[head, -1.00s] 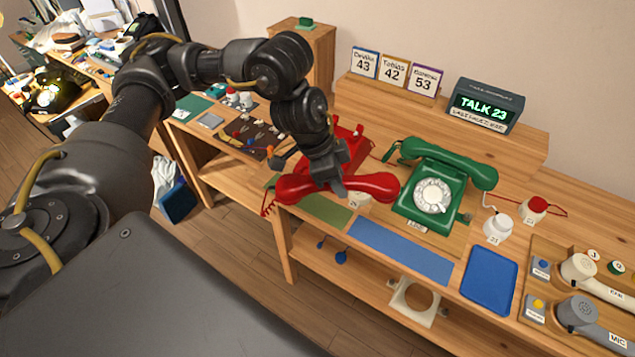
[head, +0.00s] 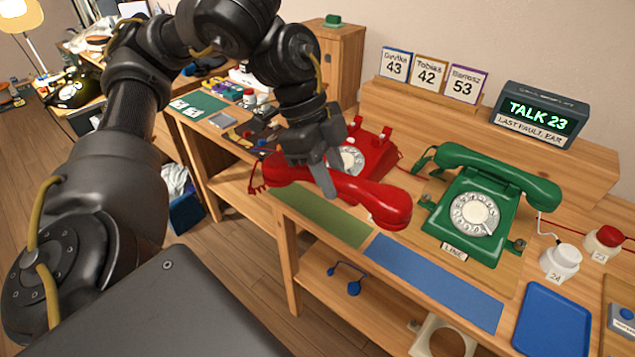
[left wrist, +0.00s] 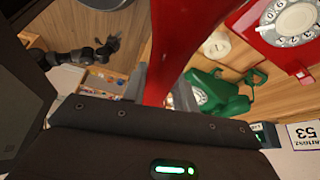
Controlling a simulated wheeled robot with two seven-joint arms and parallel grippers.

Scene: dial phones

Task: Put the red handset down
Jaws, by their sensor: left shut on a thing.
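The red handset (head: 375,200) is held in my left gripper (head: 325,185), which is shut on its grip. The handset lies across the view in front of the red dial phone (head: 367,150), above the green mat (head: 325,218). In the left wrist view the red handset (left wrist: 180,45) runs close past the camera, and the red phone (left wrist: 290,25) shows at the upper right. The red phone's cradle is empty. The handset's coiled cord hangs at its left end. My right gripper is not seen.
A green phone (head: 480,205) with its handset on stands right of the red one. A blue mat (head: 435,280) and a blue tray (head: 552,318) lie along the front edge. A display (head: 540,112) reads TALK 23. White jar 24 (head: 560,262) stands at the right.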

